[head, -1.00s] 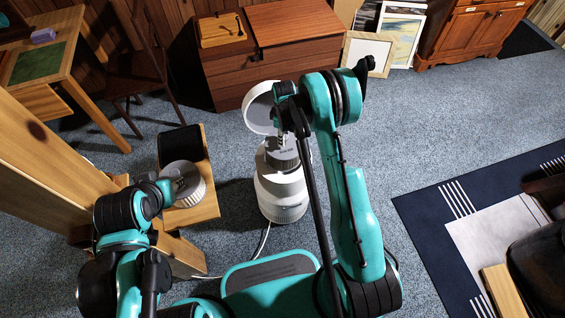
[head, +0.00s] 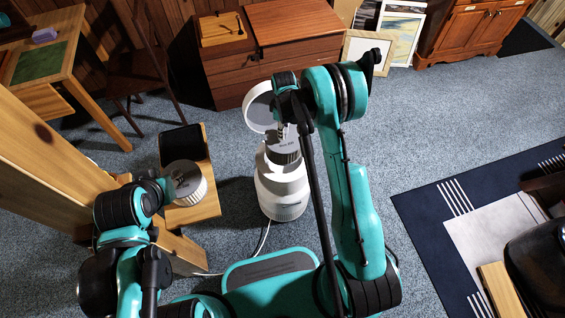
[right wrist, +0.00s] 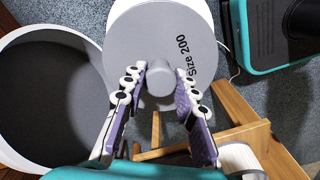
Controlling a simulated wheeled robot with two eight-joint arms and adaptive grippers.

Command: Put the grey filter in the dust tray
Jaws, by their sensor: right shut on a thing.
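A round grey filter (head: 286,150) marked "Size 200" is at the open top of the white canister (head: 284,190). My right gripper (head: 285,122) is above it. In the right wrist view the fingers (right wrist: 168,90) are shut on the knob of the grey filter (right wrist: 150,35). Whether the filter's lower edge is clear of the canister is hard to tell. My left gripper (head: 176,184) is beside a white ribbed filter (head: 192,187) with a grey top; its fingers are too small to read. A wooden stand (head: 205,209) holds a black tray (head: 180,142), possibly the dust tray.
The canister's round lid (head: 258,108) is open at its back left; it fills the left of the right wrist view (right wrist: 50,100). A wooden post (head: 60,165) stands left. A cable (head: 264,237) runs along the floor.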

